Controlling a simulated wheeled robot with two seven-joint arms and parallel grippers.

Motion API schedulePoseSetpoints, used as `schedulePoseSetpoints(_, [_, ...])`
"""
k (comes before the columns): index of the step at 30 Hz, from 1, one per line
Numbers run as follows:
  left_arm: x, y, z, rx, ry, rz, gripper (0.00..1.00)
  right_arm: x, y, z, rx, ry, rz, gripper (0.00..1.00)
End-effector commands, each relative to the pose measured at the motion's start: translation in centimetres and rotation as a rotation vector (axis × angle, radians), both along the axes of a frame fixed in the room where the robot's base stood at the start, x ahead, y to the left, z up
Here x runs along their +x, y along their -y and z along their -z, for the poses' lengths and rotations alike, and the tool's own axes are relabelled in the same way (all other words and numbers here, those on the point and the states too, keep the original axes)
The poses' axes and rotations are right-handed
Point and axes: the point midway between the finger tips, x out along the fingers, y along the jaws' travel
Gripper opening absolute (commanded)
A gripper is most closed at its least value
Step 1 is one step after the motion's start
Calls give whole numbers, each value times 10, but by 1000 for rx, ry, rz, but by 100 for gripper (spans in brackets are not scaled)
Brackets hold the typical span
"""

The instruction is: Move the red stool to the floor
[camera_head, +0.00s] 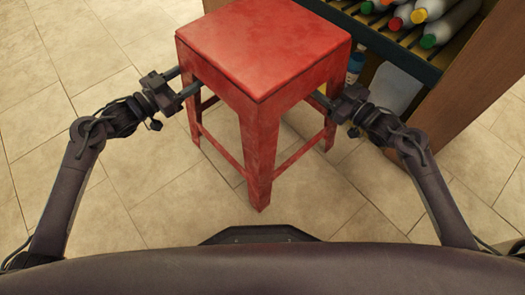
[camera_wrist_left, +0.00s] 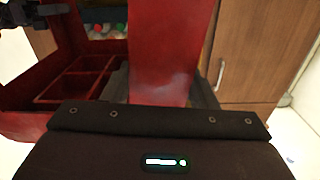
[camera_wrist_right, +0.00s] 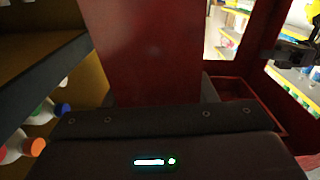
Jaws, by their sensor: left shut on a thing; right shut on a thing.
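The red stool (camera_head: 265,45) is upright in front of me in the head view, its square seat on top. My left gripper (camera_head: 180,82) is shut on a leg at the stool's left side. In the left wrist view that red leg (camera_wrist_left: 162,50) stands between the fingers. My right gripper (camera_head: 322,100) is shut on a leg at the right side. In the right wrist view this leg (camera_wrist_right: 145,50) fills the middle, between the fingers. Whether the stool's feet touch the floor (camera_head: 110,185) is hard to tell.
A wooden shelf unit (camera_head: 460,75) stands close behind and right of the stool. It holds several bottles with coloured caps (camera_head: 428,41) on its upper shelf, and containers lower down. Open tiled floor lies to the left and in front.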

Motion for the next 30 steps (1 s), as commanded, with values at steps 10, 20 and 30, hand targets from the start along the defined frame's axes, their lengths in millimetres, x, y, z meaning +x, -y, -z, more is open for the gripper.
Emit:
schedulePoseSetpoints(10, [-1, 2, 0, -4, 5, 5, 0, -1, -3, 0, 4, 4, -7, 0])
schedulePoseSetpoints(20, [-1, 2, 15, -5, 4, 6, 0, -1, -3, 16, 4, 3, -7, 0])
schedulePoseSetpoints(30, [-1, 3, 36, -5, 4, 7, 0, -1, -3, 36, 4, 3, -8, 0])
